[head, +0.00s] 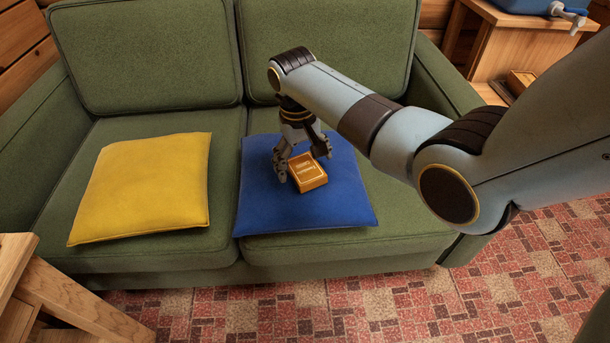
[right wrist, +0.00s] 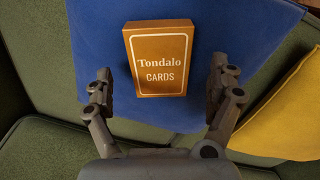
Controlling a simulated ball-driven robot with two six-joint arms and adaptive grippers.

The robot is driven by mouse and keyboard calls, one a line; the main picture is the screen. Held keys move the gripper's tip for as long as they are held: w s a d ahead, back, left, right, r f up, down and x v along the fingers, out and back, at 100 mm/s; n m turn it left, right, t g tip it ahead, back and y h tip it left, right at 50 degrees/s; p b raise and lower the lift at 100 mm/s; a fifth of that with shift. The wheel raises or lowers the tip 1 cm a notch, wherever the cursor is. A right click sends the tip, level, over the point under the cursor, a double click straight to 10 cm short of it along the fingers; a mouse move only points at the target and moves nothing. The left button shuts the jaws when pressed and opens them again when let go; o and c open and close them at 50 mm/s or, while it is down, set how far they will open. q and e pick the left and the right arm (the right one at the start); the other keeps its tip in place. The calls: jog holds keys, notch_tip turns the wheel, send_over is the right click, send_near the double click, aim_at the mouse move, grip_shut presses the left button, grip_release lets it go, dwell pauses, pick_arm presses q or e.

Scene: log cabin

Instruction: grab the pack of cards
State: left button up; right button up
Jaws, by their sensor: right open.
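The pack of cards (head: 308,173) is an orange-brown box lying flat on the blue cushion (head: 345,205) on the sofa's right seat. In the right wrist view the pack (right wrist: 156,58) shows its face, printed "Tondalo CARDS". My right gripper (head: 304,168) is open just above the cushion, at the pack. In the right wrist view its two fingers (right wrist: 164,84) stand apart, one to each side of the pack's lower end, with gaps between them and the box. Most of the pack lies beyond the fingertips. My left gripper does not show.
The green sofa (head: 175,118) carries a yellow cushion (head: 145,185) on its left seat. A wooden piece of furniture (head: 60,295) stands at the lower left. A wooden side table (head: 510,48) with a blue object (head: 540,5) is at the upper right. The patterned rug in front is clear.

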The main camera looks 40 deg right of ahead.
notch_tip(320, 180, down, 2)
jog(key=shift+d+f, duration=0.1)
jog(key=shift+f, duration=0.05)
jog(key=c, duration=1.3)
